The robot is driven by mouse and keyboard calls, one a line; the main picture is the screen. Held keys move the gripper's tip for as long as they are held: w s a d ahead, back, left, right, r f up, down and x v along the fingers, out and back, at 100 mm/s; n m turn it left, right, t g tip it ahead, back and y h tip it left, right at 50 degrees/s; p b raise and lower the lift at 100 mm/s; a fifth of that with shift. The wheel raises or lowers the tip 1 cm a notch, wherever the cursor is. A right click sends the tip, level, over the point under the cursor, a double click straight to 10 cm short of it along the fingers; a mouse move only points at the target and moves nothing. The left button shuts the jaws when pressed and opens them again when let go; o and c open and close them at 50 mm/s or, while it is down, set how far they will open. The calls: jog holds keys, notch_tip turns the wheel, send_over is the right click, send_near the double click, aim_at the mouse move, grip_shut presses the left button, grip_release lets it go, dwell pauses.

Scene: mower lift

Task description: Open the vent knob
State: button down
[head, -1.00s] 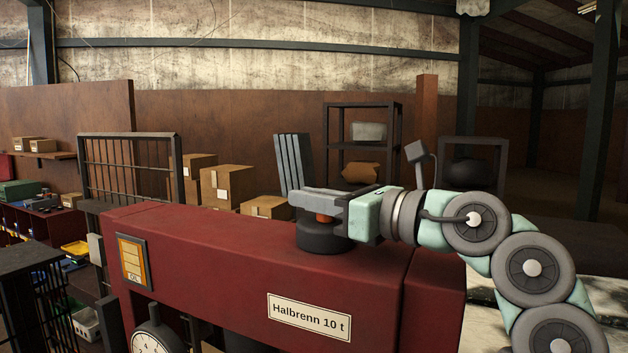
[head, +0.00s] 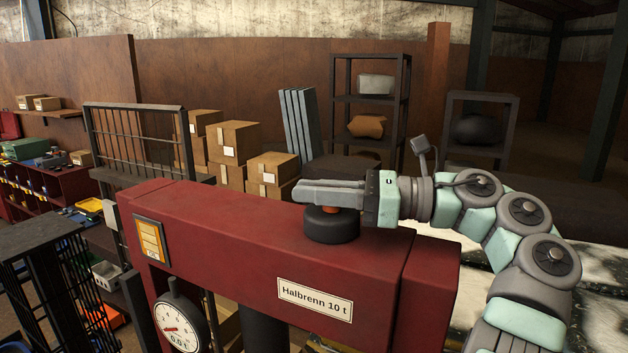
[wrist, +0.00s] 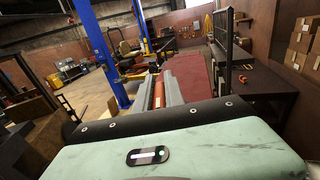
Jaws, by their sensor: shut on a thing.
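The vent knob (head: 333,209) is a small orange-red piece on top of a black round cap (head: 331,228). The cap sits on the red press beam (head: 230,222), left of the beam's right end. My gripper (head: 330,196) reaches in from the right, its grey fingers level over the cap. It is shut on the knob, and the fingers hide most of it. In the wrist view, an orange-red part (wrist: 158,92) shows between the fingers, above the beam (wrist: 190,80).
A dial gauge (head: 180,325) hangs at the beam's front left, reading near zero. Cardboard boxes (head: 232,145), a black shelf (head: 370,110) and a wire rack (head: 130,140) stand behind. The beam top left of the cap is clear.

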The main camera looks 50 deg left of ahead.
jog(key=shift+f, duration=0.15)
jog(key=c, duration=1.4)
grip_release()
jog(key=shift+c, duration=0.2)
